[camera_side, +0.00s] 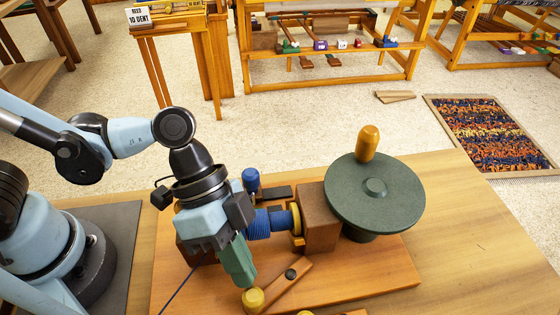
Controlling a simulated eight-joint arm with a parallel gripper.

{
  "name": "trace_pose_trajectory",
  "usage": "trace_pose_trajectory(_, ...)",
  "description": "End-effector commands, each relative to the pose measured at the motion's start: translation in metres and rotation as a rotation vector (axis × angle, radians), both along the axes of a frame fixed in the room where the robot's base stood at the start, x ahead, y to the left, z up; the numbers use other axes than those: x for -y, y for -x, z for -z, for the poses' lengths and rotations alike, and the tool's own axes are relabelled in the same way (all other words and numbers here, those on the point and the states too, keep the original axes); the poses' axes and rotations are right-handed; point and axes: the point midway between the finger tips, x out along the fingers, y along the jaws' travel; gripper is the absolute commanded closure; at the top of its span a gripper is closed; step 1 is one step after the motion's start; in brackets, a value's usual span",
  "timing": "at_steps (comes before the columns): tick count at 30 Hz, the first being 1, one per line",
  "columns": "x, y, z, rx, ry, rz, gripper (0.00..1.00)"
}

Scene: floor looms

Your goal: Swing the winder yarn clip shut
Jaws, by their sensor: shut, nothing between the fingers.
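The winder stands on an orange-brown wooden board (385,277). It has a brown block (320,222), a large green disc (345,195) with an orange handle (368,143), and a blue bobbin (258,226) with a yellow flange (296,219). A short wooden lever (275,289), which looks like the yarn clip, lies slanted in front of the block. It has a dark pivot at its upper right and a yellow knob (253,299) at its lower left. My gripper (241,277) points down, its green fingers shut and empty, just above the knob in the picture. Whether they touch it is unclear.
A blue peg (251,180) and a dark flat piece (279,192) are behind the bobbin. A blue yarn (180,285) runs to the lower left. Another yellow knob shows at the bottom edge. The table (475,240) is clear at right.

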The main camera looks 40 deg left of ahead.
Motion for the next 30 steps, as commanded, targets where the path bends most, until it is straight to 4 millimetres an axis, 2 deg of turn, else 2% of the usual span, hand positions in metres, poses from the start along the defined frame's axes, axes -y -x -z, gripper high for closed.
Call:
trace_pose_trajectory(11, 0.000, 0.000, 0.000, 0.000, -0.001, 0.000, 1.00)
trace_pose_trajectory(23, -0.002, -0.014, 0.000, -0.001, 0.000, -0.001, 1.00)
trace_pose_trajectory(30, -0.005, -0.016, -0.003, -0.001, 0.000, -0.001, 1.00)
